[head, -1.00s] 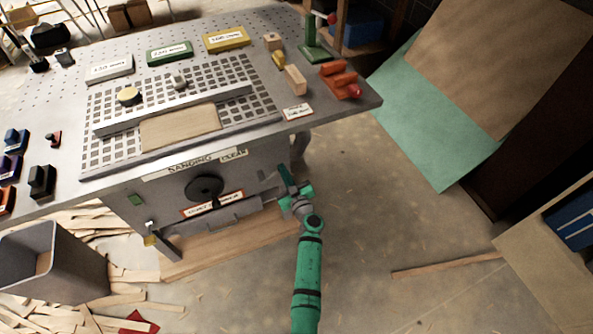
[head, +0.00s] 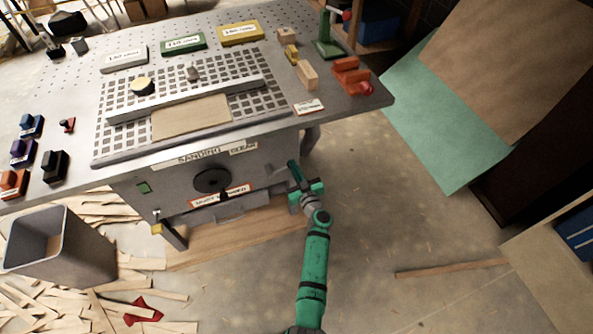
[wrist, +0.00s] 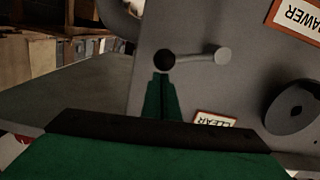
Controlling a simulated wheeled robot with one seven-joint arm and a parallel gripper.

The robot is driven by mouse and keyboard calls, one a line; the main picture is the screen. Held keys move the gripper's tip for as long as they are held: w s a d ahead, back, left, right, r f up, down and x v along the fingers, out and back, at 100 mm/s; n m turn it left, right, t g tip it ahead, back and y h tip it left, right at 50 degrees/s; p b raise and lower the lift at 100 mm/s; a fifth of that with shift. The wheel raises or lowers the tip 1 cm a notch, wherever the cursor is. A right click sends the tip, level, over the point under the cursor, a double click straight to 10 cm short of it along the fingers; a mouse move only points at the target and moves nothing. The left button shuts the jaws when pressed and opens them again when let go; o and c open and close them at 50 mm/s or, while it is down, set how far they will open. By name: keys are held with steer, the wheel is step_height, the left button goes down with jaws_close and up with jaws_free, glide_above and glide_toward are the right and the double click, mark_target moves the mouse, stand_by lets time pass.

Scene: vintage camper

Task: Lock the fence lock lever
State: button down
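The fence lock lever shows in the wrist view as a grey arm with a round black knob (wrist: 164,60), reaching left from a pivot (wrist: 222,54) on the grey front panel. It lies roughly level in that picture. My green gripper (wrist: 162,78) has its fingers together, tips just below the knob. I cannot tell whether they touch it. In the head view my gripper (head: 293,168) is at the right end of the bench's front panel (head: 150,193). The lever is too small or hidden to make out there.
A black handwheel (head: 212,180) and a drawer label (head: 220,195) are left of my gripper. The bench top holds a fence bar (head: 190,100), a wooden board (head: 190,117) and small blocks. A grey bin (head: 60,250) stands at left. The floor at right is mostly clear.

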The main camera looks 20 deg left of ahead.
steer(key=s+d+r, duration=0.4)
steer(key=s+d, duration=0.2)
steer(key=s, duration=0.2)
steer(key=shift+s+d+r, duration=0.2)
steer(key=shift+s+d, duration=0.05)
steer(key=shift+d, duration=0.1)
stand_by(0.4)
